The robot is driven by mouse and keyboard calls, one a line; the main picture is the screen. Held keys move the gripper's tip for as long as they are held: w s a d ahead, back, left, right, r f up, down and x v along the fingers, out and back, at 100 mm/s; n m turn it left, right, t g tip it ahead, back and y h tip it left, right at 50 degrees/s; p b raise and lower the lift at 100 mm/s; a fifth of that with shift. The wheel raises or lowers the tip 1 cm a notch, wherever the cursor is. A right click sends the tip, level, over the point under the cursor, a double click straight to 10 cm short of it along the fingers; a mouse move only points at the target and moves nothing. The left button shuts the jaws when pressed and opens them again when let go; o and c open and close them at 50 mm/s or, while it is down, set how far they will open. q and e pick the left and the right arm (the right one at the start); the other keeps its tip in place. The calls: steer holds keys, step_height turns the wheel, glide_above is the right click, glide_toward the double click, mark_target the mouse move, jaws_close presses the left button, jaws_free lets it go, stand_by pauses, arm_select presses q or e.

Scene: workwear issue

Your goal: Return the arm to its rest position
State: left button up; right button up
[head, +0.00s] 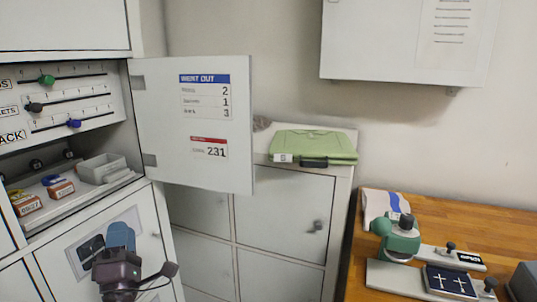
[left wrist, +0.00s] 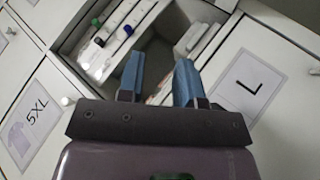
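My left gripper (head: 120,235) is low at the left in the head view, in front of a white locker door with a dark picture label. Its blue fingers point up. In the left wrist view the two blue fingers of my left gripper (left wrist: 158,72) stand apart with nothing between them, so it is open and empty. Behind them is the open cabinet compartment with its sliders. My right gripper is in neither view.
An open white door (head: 195,150) with tally labels juts out beside the compartment. A grey bin (head: 101,168) and stamps sit on its shelf. A green case (head: 313,146) lies on the lockers. A wooden bench (head: 480,232) holds a green-headed press (head: 399,241).

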arm_select(q)
steer(key=s+d+f+m+g+h, duration=0.1)
steer(key=s+f+m+g+h, duration=0.15)
steer(key=f+m, duration=0.35)
steer(key=s+d+f+m+g+h, duration=0.1)
steer(key=s+f+m+h, duration=0.3)
steer(key=f, duration=0.3)
steer(key=s+f+m+g, duration=1)
steer(key=s+f+m, duration=0.2)
steer(key=s+f, duration=0.8)
steer(key=shift+f+m, duration=0.3)
steer(key=shift+f, duration=0.5)
steer(key=shift+d+g, duration=0.15)
steer(key=shift+g, duration=0.1)
